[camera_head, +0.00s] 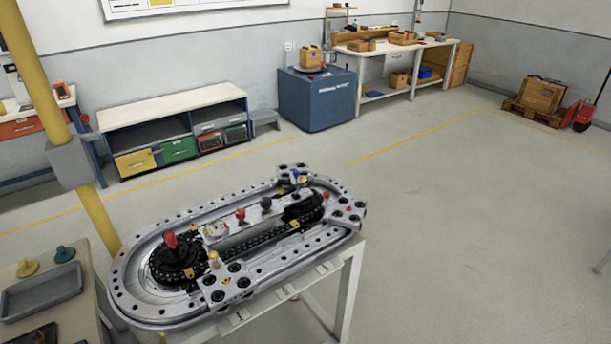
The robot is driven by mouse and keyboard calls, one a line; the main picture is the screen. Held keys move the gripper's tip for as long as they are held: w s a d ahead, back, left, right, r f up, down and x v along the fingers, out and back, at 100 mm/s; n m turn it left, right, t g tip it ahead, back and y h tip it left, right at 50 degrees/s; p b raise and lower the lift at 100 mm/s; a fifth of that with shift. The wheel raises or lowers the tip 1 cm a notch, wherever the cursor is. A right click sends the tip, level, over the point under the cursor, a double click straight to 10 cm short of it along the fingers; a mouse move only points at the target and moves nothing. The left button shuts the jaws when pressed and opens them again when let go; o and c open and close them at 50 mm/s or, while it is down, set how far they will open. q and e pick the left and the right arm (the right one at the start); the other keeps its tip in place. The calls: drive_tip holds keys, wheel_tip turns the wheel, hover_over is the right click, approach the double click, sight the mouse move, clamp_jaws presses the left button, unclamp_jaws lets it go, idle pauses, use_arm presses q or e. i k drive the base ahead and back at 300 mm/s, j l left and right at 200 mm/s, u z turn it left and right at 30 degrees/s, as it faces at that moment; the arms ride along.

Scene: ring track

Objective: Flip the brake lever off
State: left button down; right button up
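A grey metal ring track (130,290) stands on a pale stand in the lower left of the head view. A lever with a large red grip (171,240) rises from a black round hub (168,265) at its near left end. A small red knob (240,215) and a black knob (266,204) stand along the middle. A blue and yellow part (298,177) sits at the far end. I cannot tell for certain which of these is the brake lever, or its setting. Neither of my grippers is in view.
A yellow post (98,215) stands just left of the track. A side table with a grey tray (42,291) is at the lower left edge. A blue cabinet (316,98) and workbenches line the back wall.

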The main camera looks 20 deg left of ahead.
sight(303, 178)
drive_tip(key=i+l+z, duration=0.85)
drive_tip(key=i, duration=0.25)
drive_tip(key=i+l, duration=0.15)
drive_tip(key=i, duration=0.3)
drive_tip(key=i+l, duration=0.15)
drive_tip(key=i, duration=0.35)
drive_tip(key=i+l, duration=0.15)
drive_tip(key=i, duration=0.3)
drive_tip(key=i+u, duration=0.7)
drive_tip(key=u, duration=0.15)
drive_tip(key=i+l+u, duration=0.15)
drive_tip(key=i+u, duration=0.45)
drive_tip(key=u, duration=0.25)
drive_tip(key=i+u, duration=0.15)
drive_tip(key=u, duration=0.2)
drive_tip(key=i+l+u, duration=0.1)
drive_tip(key=u, duration=0.3)
drive_tip(key=i+l+u, duration=0.1)
drive_tip(key=u, duration=0.25)
drive_tip(key=i+l+u, duration=0.2)
drive_tip(key=u, duration=0.2)
drive_tip(key=i+l+u, duration=0.45)
drive_tip(key=u, duration=0.3)
drive_tip(key=i+l+u, duration=0.15)
drive_tip(key=l, duration=0.25)
drive_tip(key=i+l+u, duration=0.2)
drive_tip(key=l, duration=0.2)
drive_tip(key=l+u, duration=0.15)
drive_tip(key=l, duration=0.3)
